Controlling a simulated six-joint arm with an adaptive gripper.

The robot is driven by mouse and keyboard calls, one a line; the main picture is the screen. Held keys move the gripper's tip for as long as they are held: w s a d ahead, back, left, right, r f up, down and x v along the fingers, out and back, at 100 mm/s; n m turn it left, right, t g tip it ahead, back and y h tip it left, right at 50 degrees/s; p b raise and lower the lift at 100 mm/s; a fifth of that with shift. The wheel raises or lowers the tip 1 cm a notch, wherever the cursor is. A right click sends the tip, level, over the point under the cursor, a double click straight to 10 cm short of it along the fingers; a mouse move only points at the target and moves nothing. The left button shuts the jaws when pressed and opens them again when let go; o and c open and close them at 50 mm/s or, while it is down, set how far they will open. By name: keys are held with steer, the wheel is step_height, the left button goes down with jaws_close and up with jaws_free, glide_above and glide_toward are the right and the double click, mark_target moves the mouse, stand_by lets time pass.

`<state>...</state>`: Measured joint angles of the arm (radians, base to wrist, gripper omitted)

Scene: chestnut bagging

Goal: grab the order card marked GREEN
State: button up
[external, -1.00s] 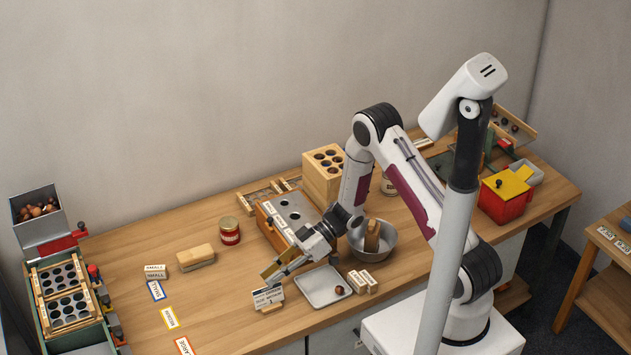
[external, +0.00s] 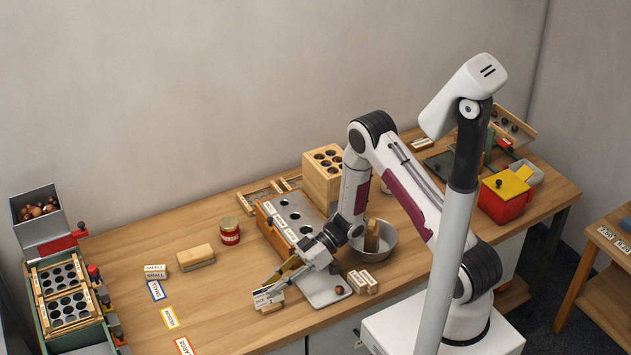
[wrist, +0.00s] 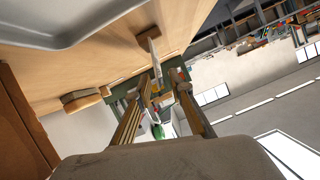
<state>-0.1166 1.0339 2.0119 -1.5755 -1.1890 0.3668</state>
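The white order card (external: 262,299) stands upright in a small wooden holder near the front edge of the bench. Its print is too small to read, and my gripper hides part of it. My gripper (external: 272,283) is low over the bench, with its fingers reaching to the card. In the wrist view my gripper (wrist: 163,84) has its two fingers apart. The card (wrist: 154,58) shows there nearly edge-on, at the gap between the fingertips. I cannot tell whether a finger touches it.
Small label blocks (external: 368,286) and a steel bowl (external: 388,244) stand farther right. The bench left of the card is fairly clear.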

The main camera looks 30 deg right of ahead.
mark_target(265, 294)
steer(key=shift+a+f, duration=0.1)
steer(key=shift+a, duration=0.15)
steer(key=shift+a, duration=0.1)
steer(key=shift+s+a+f, duration=0.15)
steer(key=shift+a+f, duration=0.35)
steer(key=shift+a, duration=0.15)
steer(key=shift+s+a+f, duration=0.15)
steer(key=shift+a+f, duration=0.3)
steer(key=shift+a, duration=0.15)
steer(key=shift+x, duration=0.95)
steer(key=shift+w, duration=0.1)
jaws_close()
